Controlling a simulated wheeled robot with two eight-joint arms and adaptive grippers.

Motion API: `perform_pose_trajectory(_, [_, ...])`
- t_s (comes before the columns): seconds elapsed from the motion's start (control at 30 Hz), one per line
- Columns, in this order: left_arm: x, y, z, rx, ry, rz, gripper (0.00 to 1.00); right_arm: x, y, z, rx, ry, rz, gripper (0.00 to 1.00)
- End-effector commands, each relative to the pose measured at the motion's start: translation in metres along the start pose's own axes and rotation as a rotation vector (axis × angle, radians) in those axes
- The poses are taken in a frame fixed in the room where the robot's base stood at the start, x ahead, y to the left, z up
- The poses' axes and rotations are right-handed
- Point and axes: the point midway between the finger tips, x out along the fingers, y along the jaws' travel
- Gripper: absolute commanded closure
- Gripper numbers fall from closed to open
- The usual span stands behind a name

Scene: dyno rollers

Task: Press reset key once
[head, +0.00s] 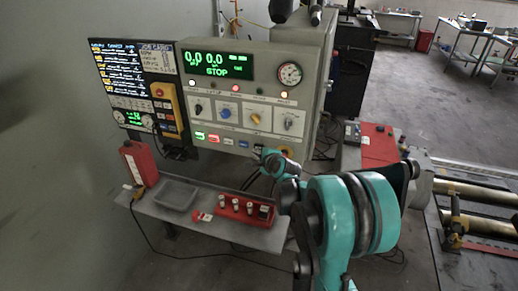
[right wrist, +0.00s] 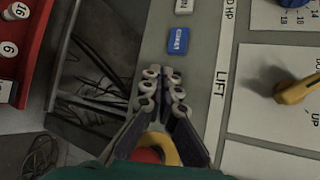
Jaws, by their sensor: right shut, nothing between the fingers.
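The control cabinet (head: 255,90) has a row of small keys along its lower front edge. A blue key (head: 243,144) sits at the right of this row; it also shows in the right wrist view (right wrist: 179,40), its white lettering too small to read surely. My right gripper (head: 264,155) is shut and empty at the cabinet's lower edge, right of the blue key. In the right wrist view its fingertips (right wrist: 163,82) are just below the blue key, apart from it in the picture. The gap in depth is unclear. My left gripper is not in view.
A red button with a yellow ring (right wrist: 168,150) lies behind my right fingers. A yellow lift knob (right wrist: 298,90) is to the right. Below the cabinet, a shelf (head: 150,207) holds a grey tray (head: 176,194) and a red socket holder (head: 245,211).

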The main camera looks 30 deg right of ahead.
Motion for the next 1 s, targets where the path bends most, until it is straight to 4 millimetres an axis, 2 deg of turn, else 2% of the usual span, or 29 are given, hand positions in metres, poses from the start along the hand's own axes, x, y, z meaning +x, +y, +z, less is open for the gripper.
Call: perform_pose_trajectory(1.0, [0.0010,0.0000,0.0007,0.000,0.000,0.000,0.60,0.0059,-0.0047,-0.0044,0.000,0.000,0.000,1.00])
